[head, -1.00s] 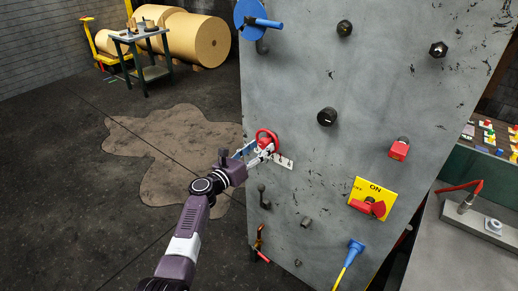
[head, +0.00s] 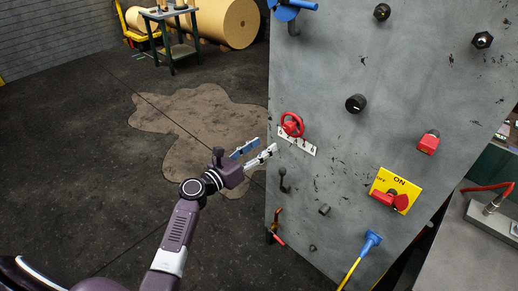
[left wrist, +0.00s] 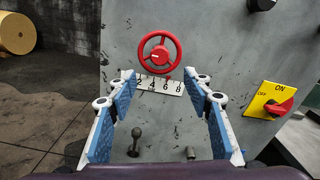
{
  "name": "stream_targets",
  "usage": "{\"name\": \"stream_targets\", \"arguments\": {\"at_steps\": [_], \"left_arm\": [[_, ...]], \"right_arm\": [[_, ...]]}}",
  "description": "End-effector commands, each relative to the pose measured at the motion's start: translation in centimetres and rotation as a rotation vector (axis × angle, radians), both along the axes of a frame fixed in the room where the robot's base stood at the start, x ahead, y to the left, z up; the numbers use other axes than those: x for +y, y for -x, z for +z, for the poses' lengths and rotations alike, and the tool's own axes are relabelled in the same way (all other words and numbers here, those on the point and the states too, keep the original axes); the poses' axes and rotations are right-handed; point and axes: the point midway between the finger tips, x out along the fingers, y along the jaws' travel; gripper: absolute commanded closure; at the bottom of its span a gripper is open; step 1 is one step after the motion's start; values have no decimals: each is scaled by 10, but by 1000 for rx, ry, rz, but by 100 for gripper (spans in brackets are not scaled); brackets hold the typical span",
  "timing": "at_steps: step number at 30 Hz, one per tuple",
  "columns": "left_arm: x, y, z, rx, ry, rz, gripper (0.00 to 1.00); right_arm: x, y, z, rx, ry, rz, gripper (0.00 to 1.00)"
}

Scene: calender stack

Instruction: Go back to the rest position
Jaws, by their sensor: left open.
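My left gripper (head: 258,152) is open and empty in the head view, a little left of the grey panel (head: 335,75). A red handwheel (head: 292,125) is mounted on that panel above a white number plate (head: 298,142). In the left wrist view the open fingers (left wrist: 162,115) frame the plate from below, and the red handwheel (left wrist: 160,53) shows whole beyond them, clear of the fingers. My right gripper is not in view.
Brown rolls (head: 228,22) and a small table (head: 172,38) stand far back. The floor at left is open.

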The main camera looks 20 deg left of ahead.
Motion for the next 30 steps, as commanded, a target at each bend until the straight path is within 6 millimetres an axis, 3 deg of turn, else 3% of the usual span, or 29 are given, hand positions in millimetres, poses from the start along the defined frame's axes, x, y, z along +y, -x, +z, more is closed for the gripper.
{"name": "stream_targets", "arguments": {"at_steps": [5,20,23,25,30], "left_arm": [[3,9,0,0,0,1,54],[3,9,-4,3,-10,0,54],[0,11,-30,28,-74,0,54],[-3,16,-65,61,-168,-1,54],[-14,47,-188,165,-533,-64,54]], "right_arm": [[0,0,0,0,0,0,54],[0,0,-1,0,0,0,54],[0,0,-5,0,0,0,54],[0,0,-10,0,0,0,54],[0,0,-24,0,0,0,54]]}}
